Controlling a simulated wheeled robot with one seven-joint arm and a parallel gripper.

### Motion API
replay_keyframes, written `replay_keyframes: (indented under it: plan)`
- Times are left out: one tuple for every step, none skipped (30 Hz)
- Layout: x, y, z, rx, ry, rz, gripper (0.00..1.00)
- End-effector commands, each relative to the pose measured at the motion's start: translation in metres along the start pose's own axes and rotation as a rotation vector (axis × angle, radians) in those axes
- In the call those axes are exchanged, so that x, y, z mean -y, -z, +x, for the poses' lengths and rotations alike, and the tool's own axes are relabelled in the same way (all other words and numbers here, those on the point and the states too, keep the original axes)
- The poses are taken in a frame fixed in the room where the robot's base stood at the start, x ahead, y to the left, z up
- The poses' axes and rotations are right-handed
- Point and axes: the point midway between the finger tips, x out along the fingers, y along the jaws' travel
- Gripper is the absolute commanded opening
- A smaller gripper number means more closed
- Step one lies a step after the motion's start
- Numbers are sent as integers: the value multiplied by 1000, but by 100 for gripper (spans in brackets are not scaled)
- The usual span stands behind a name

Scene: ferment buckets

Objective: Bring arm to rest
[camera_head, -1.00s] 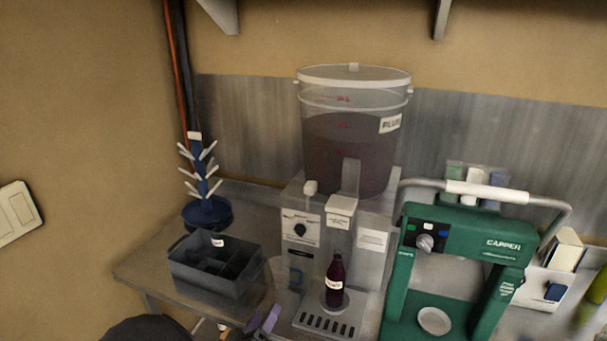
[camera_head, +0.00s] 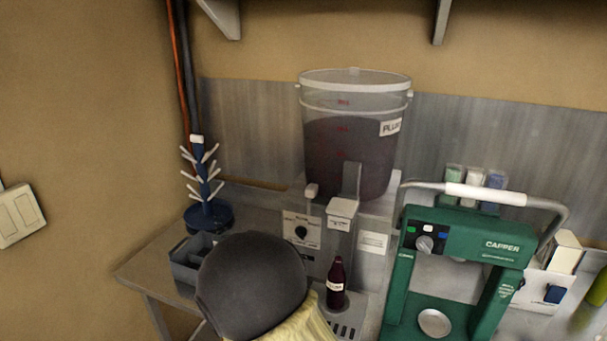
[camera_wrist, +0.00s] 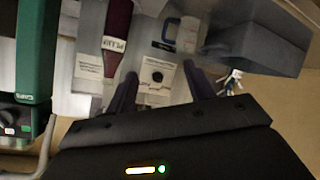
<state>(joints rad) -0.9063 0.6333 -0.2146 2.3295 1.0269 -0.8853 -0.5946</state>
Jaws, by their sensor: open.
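My gripper (camera_wrist: 159,70) is open and empty in the wrist view, its two dark fingers apart. The head view shows my dark, rounded arm part low in the middle, but the gripper itself is hidden there. A dark bottle (camera_head: 336,283) with a white label stands upright on the filler (camera_head: 302,230), under its spout. The bottle (camera_wrist: 116,35) also shows in the wrist view, its label reading PLUM, beyond the fingers and apart from them.
A green capper (camera_head: 466,243) is at right. A grey divided bin (camera_head: 186,270), partly hidden by my arm, and a blue bottle tree (camera_head: 206,213) are at left. The table's left edge is bare.

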Motion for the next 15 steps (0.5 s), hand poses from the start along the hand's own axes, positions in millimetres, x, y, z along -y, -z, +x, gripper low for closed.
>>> replay_keyframes:
  plan:
    - [-12, 0, 4, 42, 39, 46, 53]
    - [-16, -2, 5, 69, 69, 68, 53]
    - [-22, -3, 6, 102, 110, 96, 53]
    - [-26, -5, 5, 126, 138, 115, 53]
    - [-30, -6, 4, 151, 165, 133, 53]
    - [-36, -9, 2, 185, 201, 156, 53]
    - [-41, -10, 0, 210, 225, 172, 53]
    - [-46, -13, -2, 236, 249, 186, 53]
    - [-54, -16, -6, 270, 277, 205, 53]
    - [-60, -19, -9, 295, 296, 218, 53]
    - [-66, -22, -13, 321, 314, 229, 53]
    - [-75, -26, -18, 356, 334, 242, 53]
    - [-82, -30, -23, 383, 348, 252, 53]
    - [-89, -34, -27, 409, 361, 260, 53]
    - [-99, -39, -34, 446, 375, 268, 53]
